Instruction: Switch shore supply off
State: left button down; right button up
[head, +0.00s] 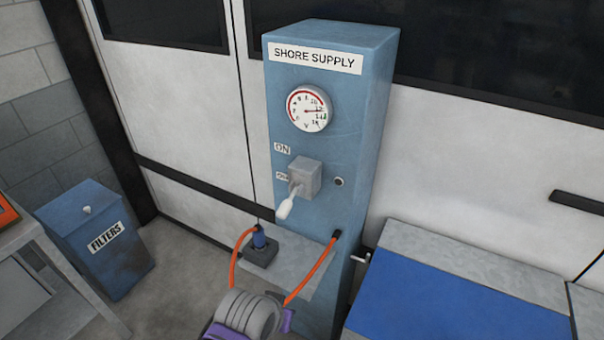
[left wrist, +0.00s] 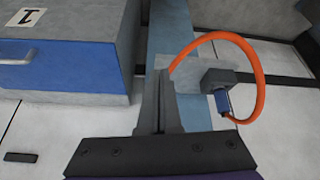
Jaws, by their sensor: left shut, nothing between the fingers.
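The blue shore supply cabinet (head: 335,130) stands upright against the white wall in the head view. Its switch has a grey block (head: 304,177) and a lever with a white grip (head: 285,208). The lever slants down and outward, its grip below the lower label (head: 281,177). An ON label (head: 282,148) sits above. In the left wrist view my left gripper (left wrist: 162,82) is shut and empty, and the lever does not show there. In the head view only part of my arm shows, low below the cabinet. My right gripper is in neither view.
A round gauge (head: 309,110) sits above the switch. A grey shelf (head: 290,268) carries a blue plug (head: 259,238) with orange cable (head: 318,262). The air before the lever looks clear.

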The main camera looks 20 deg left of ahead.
pick_arm(q)
jog(key=w+a+r+n+y, duration=0.1)
jog(key=w+a+r+n, duration=0.3)
jog(key=r, duration=0.5)
jog(key=w+a+r+n+g+b, duration=0.1)
jog(key=w+a+r+n, duration=0.2)
jog(key=w+r+n, duration=0.35)
jog(key=w+a+r+n+y, duration=0.1)
jog(key=w+a+r+n, duration=0.2)
jog(key=r+n, duration=0.55)
jog(key=m+b, duration=0.1)
jog(key=m, duration=0.2)
send_over(278, 211)
jog(key=a, duration=0.3)
notch_tip(278, 211, down, 7)
jog(key=d+f, duration=0.3)
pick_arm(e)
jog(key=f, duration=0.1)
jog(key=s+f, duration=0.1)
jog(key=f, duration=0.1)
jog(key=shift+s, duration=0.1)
